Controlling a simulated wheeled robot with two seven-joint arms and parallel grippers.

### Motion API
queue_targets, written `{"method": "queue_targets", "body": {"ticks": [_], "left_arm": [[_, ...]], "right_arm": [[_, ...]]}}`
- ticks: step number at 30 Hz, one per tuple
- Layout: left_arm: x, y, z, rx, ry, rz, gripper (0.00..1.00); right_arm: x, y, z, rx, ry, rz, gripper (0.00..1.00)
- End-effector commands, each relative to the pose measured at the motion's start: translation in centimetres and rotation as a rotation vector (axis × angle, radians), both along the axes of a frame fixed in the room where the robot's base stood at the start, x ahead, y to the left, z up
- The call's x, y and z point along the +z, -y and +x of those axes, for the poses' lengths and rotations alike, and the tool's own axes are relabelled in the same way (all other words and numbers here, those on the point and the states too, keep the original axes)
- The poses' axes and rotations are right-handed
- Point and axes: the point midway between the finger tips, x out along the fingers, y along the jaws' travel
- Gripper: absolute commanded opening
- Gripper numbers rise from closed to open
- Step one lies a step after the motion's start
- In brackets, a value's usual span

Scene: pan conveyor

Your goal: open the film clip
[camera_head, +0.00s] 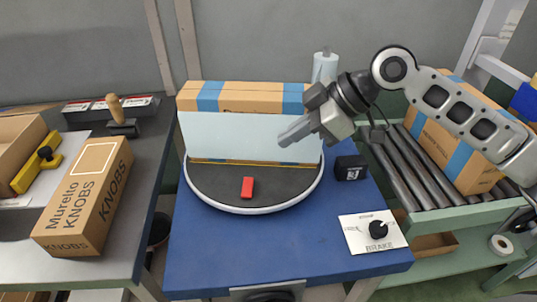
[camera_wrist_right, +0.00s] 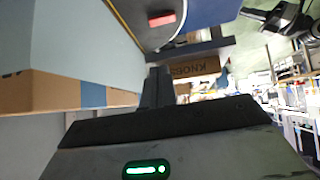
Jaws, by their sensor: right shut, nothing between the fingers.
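A small red piece (camera_head: 247,187), perhaps the film clip, lies on the dark front part of the round turntable (camera_head: 215,190). It also shows at the top of the wrist view (camera_wrist_right: 161,19). Behind it stands a wide cardboard box (camera_head: 245,101) with blue bands, its front mostly covered by a pale blue sheet (camera_head: 235,138). My right gripper (camera_head: 290,134) is shut and empty, in front of the sheet's right part and above and right of the red piece. Its fingers (camera_wrist_right: 156,88) point up the wrist view. My left gripper is out of view.
A black cube (camera_head: 350,168) and a brake dial panel (camera_head: 372,233) sit on the blue table (camera_head: 275,250), right of the turntable. A roller conveyor (camera_head: 405,170) with a banded box (camera_head: 455,150) is at right. A KNOBS box (camera_head: 85,200) lies left. The blue table's front is clear.

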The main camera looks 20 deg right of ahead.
Motion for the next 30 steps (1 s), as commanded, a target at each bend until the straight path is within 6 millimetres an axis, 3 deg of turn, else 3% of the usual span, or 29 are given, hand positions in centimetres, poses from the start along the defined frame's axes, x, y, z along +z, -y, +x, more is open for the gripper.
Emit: {"method": "queue_targets", "body": {"ticks": [15,21,30], "left_arm": [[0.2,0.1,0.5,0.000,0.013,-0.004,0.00],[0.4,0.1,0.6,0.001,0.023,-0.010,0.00],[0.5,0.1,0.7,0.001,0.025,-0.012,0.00]], "right_arm": [[-7.1,-6.1,3.4,0.001,-0.002,0.001,0.00],[-9.9,-5.7,3.5,-0.001,-0.003,-0.001,0.00],[-10.7,-5.7,3.5,0.001,0.001,-0.002,0.00]]}}
